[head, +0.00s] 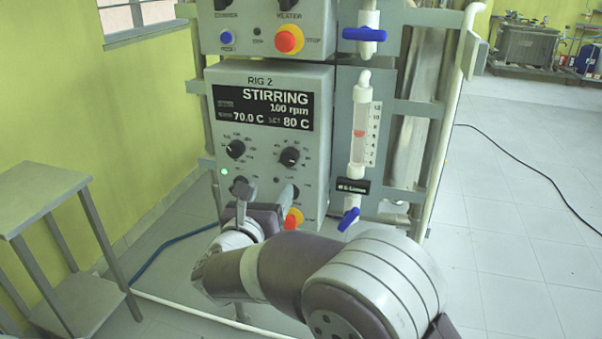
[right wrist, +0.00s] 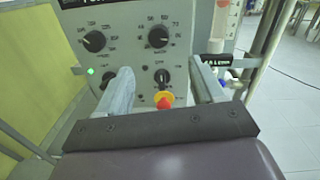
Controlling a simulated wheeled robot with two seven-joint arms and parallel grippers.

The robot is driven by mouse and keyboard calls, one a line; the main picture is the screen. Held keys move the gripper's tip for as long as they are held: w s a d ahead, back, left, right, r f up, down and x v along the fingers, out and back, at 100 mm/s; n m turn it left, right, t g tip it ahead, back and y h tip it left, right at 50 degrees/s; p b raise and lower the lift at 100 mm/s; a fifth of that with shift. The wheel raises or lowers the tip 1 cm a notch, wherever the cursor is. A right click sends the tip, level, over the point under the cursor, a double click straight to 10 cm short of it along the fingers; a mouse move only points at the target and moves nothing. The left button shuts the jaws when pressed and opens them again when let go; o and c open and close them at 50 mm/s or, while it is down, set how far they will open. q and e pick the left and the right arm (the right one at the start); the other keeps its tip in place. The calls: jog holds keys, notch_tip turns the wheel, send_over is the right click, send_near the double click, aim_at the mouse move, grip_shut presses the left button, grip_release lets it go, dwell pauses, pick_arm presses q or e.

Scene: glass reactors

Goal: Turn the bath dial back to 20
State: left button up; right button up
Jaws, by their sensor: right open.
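The Rig 2 control panel (head: 265,165) stands ahead; its display (head: 264,106) reads STIRRING, 100 rpm, 70.0 C and set 80 C. The upper right black dial (head: 289,156), also in the right wrist view (right wrist: 158,37), has a ring of numbers and looks like the bath dial; its label is too small to read. My right gripper (head: 265,196) is open and empty in front of the panel's lower part, below that dial. Its two fingers straddle the lower right knob in the right wrist view (right wrist: 160,66), apart from the upper dial. My left gripper is not in view.
Another dial (head: 236,149) sits upper left. A red-and-yellow stop button (head: 293,218) is low on the panel, close to my gripper. A glass tube with blue valves (head: 349,218) stands right of it. A metal table (head: 45,185) is at left; a cable crosses the floor.

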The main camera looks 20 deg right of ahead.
aim_at(287, 159)
jog(key=p+x, duration=0.1)
jog(key=x, duration=1.2)
jog(key=shift+a, duration=0.2)
jog(key=c, duration=1.1)
